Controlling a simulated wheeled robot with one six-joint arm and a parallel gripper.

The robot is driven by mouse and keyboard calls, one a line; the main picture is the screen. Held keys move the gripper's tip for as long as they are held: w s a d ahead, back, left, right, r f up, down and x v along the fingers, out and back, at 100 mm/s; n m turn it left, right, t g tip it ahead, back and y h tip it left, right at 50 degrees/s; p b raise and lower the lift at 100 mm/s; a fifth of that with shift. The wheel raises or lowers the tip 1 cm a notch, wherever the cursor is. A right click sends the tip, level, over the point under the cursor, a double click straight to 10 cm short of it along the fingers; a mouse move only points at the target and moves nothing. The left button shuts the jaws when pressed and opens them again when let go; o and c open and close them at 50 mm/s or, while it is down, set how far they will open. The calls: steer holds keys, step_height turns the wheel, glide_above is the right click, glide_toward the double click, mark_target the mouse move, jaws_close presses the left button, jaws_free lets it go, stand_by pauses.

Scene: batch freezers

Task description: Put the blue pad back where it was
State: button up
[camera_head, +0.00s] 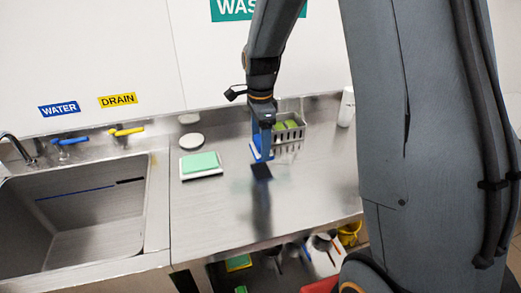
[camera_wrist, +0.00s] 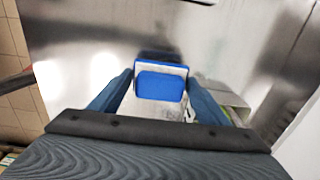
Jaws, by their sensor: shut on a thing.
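My gripper (camera_head: 264,140) hangs over the steel counter, left of and in front of the small grey caddy. It is shut on the blue pad (camera_head: 256,151). In the wrist view the blue pad (camera_wrist: 160,86), with a whitish body around and below it, sits between the two blue fingers of my gripper (camera_wrist: 160,92). A dark patch, perhaps a shadow or reflection, shows below the pad on the counter; I cannot tell the exact gap. The grey caddy (camera_head: 290,136) holds green items (camera_head: 286,125).
A green pad (camera_head: 201,161) lies on a white tray (camera_head: 200,175) left of my gripper. A round white disc (camera_head: 192,141) lies behind it. The front counter is clear.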

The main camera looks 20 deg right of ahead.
steer(key=shift+f+p, duration=0.35)
steer(key=shift+f, duration=1.4)
steer(key=shift+f, duration=0.15)
steer(key=o, duration=1.2)
step_height(320, 180, up, 11)
steer(key=b, duration=0.3)
steer(key=shift+s+r, duration=0.1)
steer(key=shift+r, duration=0.5)
steer(key=s+f+n, duration=0.3)
steer(key=s+n, duration=0.3)
steer(key=s+f+n, duration=0.3)
steer(key=s+n, duration=0.3)
steer(key=s+f+n+t, duration=0.1)
steer(key=s+f+n, duration=0.2)
steer(key=s+n, duration=0.3)
steer(key=shift+s, duration=0.45)
